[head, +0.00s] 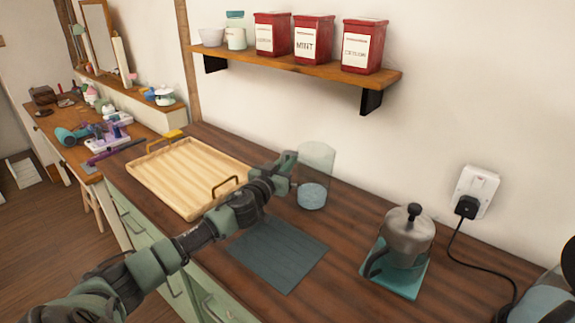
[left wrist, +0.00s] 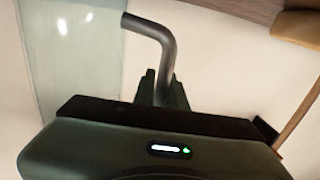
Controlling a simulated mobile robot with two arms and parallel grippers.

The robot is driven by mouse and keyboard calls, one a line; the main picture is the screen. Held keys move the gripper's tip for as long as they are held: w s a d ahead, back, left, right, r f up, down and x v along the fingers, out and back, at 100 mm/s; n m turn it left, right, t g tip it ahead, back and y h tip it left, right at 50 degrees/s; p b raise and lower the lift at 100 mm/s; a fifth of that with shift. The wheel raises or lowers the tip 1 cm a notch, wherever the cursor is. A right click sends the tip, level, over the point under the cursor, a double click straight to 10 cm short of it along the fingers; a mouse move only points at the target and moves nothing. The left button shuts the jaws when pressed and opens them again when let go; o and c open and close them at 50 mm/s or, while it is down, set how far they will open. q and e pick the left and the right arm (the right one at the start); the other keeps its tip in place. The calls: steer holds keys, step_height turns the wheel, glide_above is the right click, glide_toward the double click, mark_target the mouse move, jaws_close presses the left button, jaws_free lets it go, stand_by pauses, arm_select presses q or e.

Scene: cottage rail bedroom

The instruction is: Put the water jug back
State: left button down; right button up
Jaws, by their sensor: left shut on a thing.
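The water jug (head: 316,160) is a clear glass cylinder with pale blue water low inside. It looks close to upright over the dark wooden counter near the wall; I cannot tell if its base touches the counter. My left gripper (head: 287,172) is at its left side, shut on its handle. In the left wrist view, the dark bent handle (left wrist: 163,42) rises from between the fingers of my left gripper (left wrist: 162,88), and the jug's pale glass (left wrist: 75,50) fills the left side. My right gripper is not in view.
A grey-blue mat (head: 278,254) lies bare in front of the jug. A wooden tray (head: 185,180) is left of it. A moka pot (head: 408,237) stands on a teal base (head: 411,284) at right. A shelf (head: 300,68) with red tins hangs above. A plugged cable (head: 455,240) runs at right.

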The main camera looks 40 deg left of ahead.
arm_select(q)
steer(key=c, duration=1.5)
jaws_free()
steer(key=shift+o, duration=0.2)
steer(key=s+d+b, duration=0.1)
steer(key=s, duration=1.1)
steer(key=shift+d, duration=0.35)
